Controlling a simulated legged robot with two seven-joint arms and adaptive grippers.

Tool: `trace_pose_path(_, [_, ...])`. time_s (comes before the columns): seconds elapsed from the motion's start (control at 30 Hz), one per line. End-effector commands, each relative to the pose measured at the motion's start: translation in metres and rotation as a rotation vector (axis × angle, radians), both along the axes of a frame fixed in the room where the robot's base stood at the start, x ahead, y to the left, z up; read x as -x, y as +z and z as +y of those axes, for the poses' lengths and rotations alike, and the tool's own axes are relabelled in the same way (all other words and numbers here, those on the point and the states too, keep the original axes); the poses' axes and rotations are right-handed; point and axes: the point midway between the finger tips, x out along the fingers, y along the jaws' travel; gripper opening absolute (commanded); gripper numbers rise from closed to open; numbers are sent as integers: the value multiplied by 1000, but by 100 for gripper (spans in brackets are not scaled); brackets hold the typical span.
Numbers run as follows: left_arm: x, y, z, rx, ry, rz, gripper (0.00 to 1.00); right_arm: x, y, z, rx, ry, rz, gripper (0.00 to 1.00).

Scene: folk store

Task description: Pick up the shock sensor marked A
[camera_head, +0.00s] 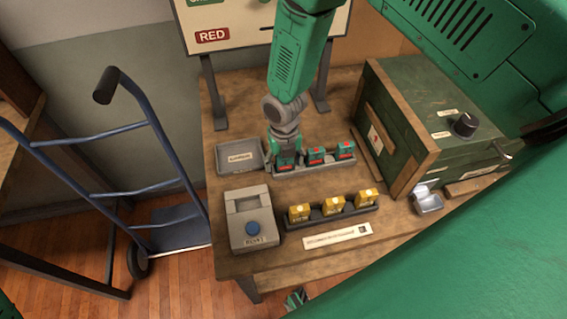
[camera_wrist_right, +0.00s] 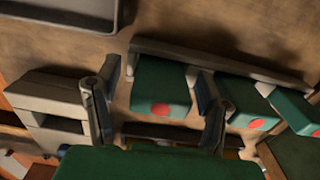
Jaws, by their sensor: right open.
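My right gripper (camera_head: 284,150) comes down from above over the leftmost green block (camera_head: 285,161). In the right wrist view, my right gripper (camera_wrist_right: 156,108) is open, with its fingers apart on either side of this block (camera_wrist_right: 160,87). The middle green block (camera_wrist_right: 248,103) is just right of the right finger. The right green block (camera_head: 345,150) is clear of the gripper. My left gripper is not seen.
A grey tray (camera_head: 221,156) lies left of the rack. A grey box with a blue button (camera_head: 236,204) stands at front left. A second rack (camera_head: 318,220) holds yellow blocks. A green wooden case (camera_head: 400,110) stands close on the right. A blue hand truck (camera_head: 150,150) is beside the table.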

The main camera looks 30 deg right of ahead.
Motion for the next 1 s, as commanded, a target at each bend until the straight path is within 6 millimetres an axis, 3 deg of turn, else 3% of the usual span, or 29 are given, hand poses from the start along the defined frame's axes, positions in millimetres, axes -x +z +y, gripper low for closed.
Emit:
trace_pose_path(0.17, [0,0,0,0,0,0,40,0,0,0,0,0,-1,64])
trace_pose_path(0.33, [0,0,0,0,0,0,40,0,0,0,0,0,-1,9])
trace_pose_path(0.73, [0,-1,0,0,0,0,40,-1,5,0,-1,-1,-1,9])
trace_pose_path(1.0, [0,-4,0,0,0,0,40,-1,40,0,-1,0,-4,9])
